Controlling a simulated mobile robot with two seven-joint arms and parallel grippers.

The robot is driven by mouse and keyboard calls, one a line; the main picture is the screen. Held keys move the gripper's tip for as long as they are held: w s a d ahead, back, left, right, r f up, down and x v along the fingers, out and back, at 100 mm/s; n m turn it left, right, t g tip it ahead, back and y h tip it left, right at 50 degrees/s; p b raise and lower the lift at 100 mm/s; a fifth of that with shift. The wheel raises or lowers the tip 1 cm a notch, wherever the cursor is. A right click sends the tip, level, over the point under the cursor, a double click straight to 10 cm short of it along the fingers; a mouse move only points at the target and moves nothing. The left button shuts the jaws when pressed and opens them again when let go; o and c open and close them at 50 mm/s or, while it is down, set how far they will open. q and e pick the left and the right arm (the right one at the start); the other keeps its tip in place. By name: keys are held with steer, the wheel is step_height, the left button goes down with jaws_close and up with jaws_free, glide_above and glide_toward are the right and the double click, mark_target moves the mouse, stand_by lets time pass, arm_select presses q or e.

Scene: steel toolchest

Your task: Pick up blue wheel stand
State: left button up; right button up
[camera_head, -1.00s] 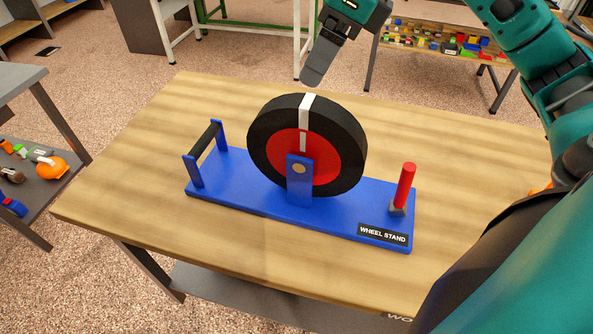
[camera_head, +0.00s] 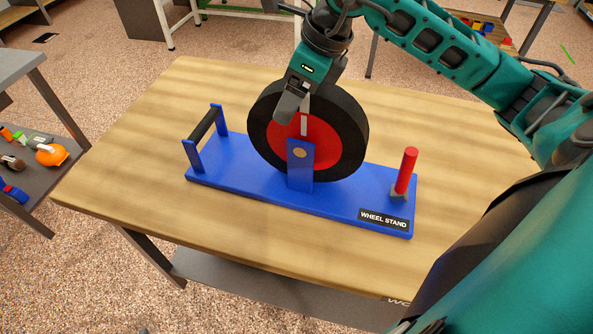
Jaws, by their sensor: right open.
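The blue wheel stand (camera_head: 240,175) lies flat on the wooden table, its "WHEEL STAND" label at the front right. It carries an upright black wheel (camera_head: 350,120) with a red disc and a white stripe. A black bar handle (camera_head: 204,124) between two blue posts is at its left end. A red upright grip (camera_head: 406,170) is at its right end. My right gripper (camera_head: 290,108) is open and empty, in front of the upper left part of the wheel in the picture. I cannot tell whether it touches the wheel. My left gripper is not in view.
The wooden table (camera_head: 130,150) is bare around the stand. A grey shelf unit (camera_head: 50,180) with an orange object (camera_head: 52,154) and small parts stands at the left. Another bench with coloured pieces (camera_head: 483,27) is at the back right.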

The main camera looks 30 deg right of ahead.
steer(key=shift+w+a+f, duration=0.1)
steer(key=shift+f, duration=0.25)
steer(key=shift+c, duration=0.2)
jaws_close()
stand_by(0.5)
steer(key=shift+w+r, duration=0.1)
steer(key=shift+r, duration=0.05)
